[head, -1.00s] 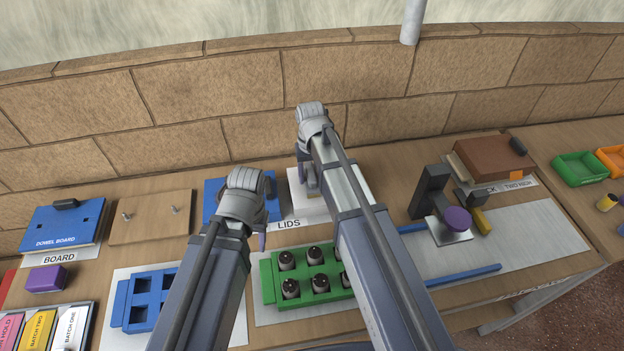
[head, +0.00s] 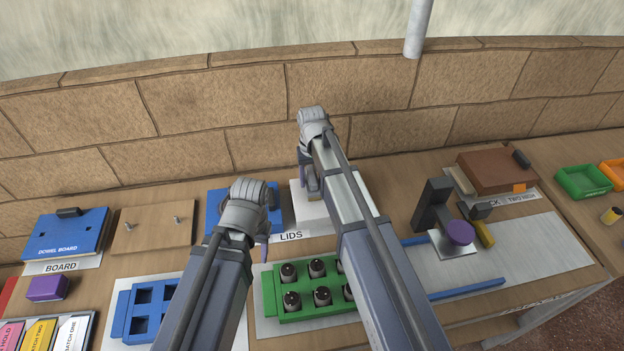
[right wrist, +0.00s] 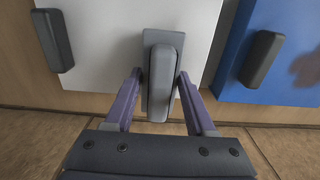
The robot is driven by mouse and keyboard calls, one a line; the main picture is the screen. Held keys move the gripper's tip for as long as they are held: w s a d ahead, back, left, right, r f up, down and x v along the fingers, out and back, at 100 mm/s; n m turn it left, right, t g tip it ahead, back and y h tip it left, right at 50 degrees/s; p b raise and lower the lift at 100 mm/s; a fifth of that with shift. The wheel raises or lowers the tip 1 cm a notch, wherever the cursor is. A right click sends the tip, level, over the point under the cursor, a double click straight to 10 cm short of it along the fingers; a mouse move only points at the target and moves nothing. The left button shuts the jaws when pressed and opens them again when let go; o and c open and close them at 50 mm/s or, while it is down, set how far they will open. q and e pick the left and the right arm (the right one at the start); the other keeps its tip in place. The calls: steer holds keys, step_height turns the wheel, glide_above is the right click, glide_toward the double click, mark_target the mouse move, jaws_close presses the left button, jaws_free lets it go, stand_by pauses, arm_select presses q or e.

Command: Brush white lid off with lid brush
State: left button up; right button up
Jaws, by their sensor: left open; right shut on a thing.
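The white lid (head: 308,215) lies flat at the back of the bench behind the LIDS label, and fills the upper middle of the right wrist view (right wrist: 110,50). A dark handle (right wrist: 54,40) stands on it. My right gripper (right wrist: 160,85) is shut on a grey block with a raised grip, seemingly the lid brush (right wrist: 163,75), over the lid's wall-side edge. Whether the brush touches the lid is unclear. In the head view this gripper (head: 311,188) is partly hidden by its arm. My left gripper (head: 264,230) is open and empty in front of the blue lid.
The blue lid (head: 215,197) with a dark handle (right wrist: 262,57) lies beside the white one. A green rack (head: 270,290) of dark plugs and a blue rack (head: 124,312) stand in front. The brick wall (head: 250,100) is close behind.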

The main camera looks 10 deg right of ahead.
steer(key=shift+r+p, duration=2.8)
steer(key=shift+r, duration=0.15)
step_height(320, 180, up, 3)
steer(key=p, duration=0.3)
